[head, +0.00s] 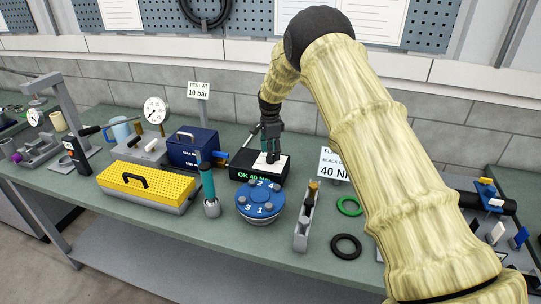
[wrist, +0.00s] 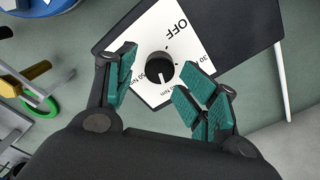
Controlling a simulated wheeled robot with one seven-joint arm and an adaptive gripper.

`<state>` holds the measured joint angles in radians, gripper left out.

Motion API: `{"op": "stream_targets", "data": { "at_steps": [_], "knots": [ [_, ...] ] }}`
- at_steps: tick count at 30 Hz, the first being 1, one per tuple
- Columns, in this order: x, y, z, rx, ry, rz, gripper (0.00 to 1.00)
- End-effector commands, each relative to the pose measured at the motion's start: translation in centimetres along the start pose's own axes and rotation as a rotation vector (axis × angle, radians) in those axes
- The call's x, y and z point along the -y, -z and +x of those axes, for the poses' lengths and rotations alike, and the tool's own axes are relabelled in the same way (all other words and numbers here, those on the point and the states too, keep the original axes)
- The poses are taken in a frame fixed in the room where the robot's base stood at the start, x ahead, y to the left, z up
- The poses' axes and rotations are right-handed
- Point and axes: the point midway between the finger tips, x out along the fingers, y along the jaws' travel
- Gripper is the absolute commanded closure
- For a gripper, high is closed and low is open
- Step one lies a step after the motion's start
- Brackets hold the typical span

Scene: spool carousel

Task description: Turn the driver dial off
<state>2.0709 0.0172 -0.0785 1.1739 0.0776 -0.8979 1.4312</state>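The driver dial is a black round knob (wrist: 159,66) on a white plate (wrist: 146,28) with OFF and Nm labels, seen in the wrist view. The knob's white mark points down in that view, away from OFF. In the head view the plate is on the sloped top of a black driver box (head: 258,179), whose green display reads "OK 40 N", cut off. My gripper (head: 270,157) is over the plate, its fingers pointing down. In the wrist view the teal-padded fingers (wrist: 156,90) are open and apart, with the knob showing between them and no visible contact.
A blue numbered carousel (head: 262,200) stands in front of the box. A blue case (head: 194,148) and a teal-handled tool (head: 208,187) are to its left. A grey upright holder (head: 304,222) and a black ring (head: 346,246) are to the right. The wall is behind.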

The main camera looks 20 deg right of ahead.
Motion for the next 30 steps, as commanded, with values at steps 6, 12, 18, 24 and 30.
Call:
{"op": "stream_targets", "data": {
  "at_steps": [6,12,18,24,30],
  "knots": [
    [0.0,0.0,-1.3,0.000,0.000,0.000,0.47],
    [0.0,0.0,-2.4,0.000,-0.001,0.000,0.47],
    [0.0,0.0,-3.4,0.000,-0.001,0.000,0.47],
    [0.0,0.0,-4.5,0.000,-0.001,0.000,0.47],
    [0.0,0.0,-5.5,0.000,0.000,0.000,0.47]
  ]
}}
